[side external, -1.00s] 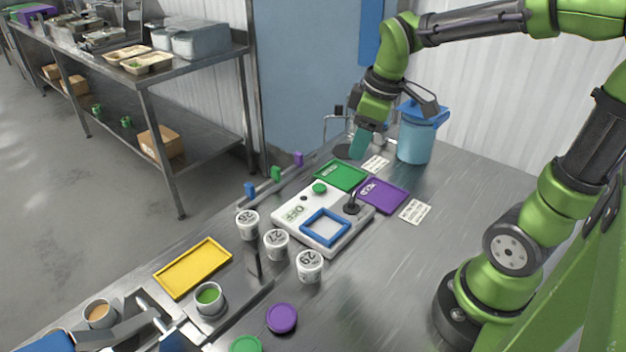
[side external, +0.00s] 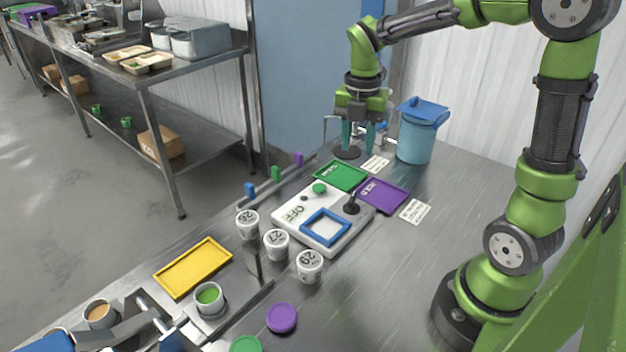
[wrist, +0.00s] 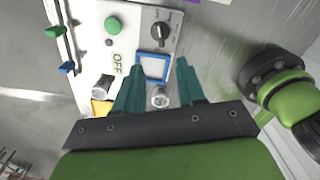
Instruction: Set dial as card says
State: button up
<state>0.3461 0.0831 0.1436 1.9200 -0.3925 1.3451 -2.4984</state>
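The dial is a black knob (side external: 351,206) on the right part of the white control box (side external: 284,218); in the wrist view the dial (wrist: 160,32) sits above the blue square frame. One white card (side external: 414,212) lies right of the purple tray and another card (side external: 375,163) lies behind the green tray. Their print is too small to read. My gripper (side external: 358,151) is open and empty, pointing down above the far end of the table, behind the box and apart from the dial. Its spread fingers (wrist: 158,66) show in the wrist view.
A green button (side external: 320,188) and an OFF label are on the box. Green (side external: 341,175) and purple (side external: 382,195) trays lie behind it. Several numbered white cups (side external: 276,244) stand in front. A blue lidded bin (side external: 417,135) stands right of my gripper. The table's right side is clear.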

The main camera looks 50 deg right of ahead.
aim_at(353, 196)
notch_tip(353, 196, down, 14)
jog(key=shift+r, duration=0.1)
dwell(0.4)
grip_shut()
